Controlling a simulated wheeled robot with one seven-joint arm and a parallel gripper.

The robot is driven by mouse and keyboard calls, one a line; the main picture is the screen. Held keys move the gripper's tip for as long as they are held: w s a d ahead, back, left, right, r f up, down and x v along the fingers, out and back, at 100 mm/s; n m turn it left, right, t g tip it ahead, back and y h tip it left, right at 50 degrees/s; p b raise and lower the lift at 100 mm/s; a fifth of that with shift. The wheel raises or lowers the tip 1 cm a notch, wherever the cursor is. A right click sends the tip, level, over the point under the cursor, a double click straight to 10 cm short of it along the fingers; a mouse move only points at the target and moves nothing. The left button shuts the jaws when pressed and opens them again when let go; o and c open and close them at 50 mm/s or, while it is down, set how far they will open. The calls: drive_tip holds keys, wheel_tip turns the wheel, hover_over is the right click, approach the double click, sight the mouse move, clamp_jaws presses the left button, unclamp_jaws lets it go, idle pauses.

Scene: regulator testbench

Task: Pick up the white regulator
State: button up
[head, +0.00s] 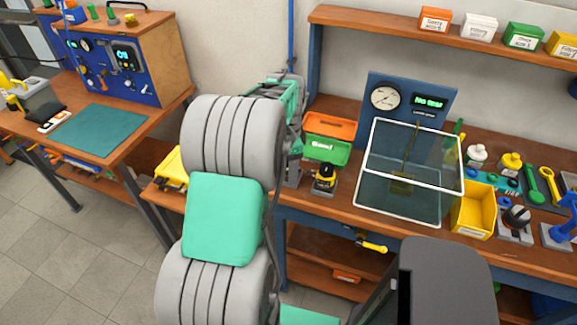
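A small white regulator (476,154) with a rounded body and a pale cap stands upright on the right-hand bench, right of the clear-sided case. My arm rises through the middle of the head view, and its far links bend down behind the large grey joint. The end of my arm, with my gripper (293,176), seems to hang over the left part of this bench, largely hidden by my own links. Its fingers cannot be made out clearly. It is well left of the white regulator, with the clear case between them.
The clear case (400,214) stands before a blue gauge panel (377,78). A yellow bin (472,212) is in front of the white regulator, and a yellow regulator (510,163) is right of it. A black-and-yellow regulator (324,179) stands left of the case. Tools crowd the right.

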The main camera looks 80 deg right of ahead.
clamp_jaws()
idle(0.8)
drive_tip(key=shift+r, duration=0.1)
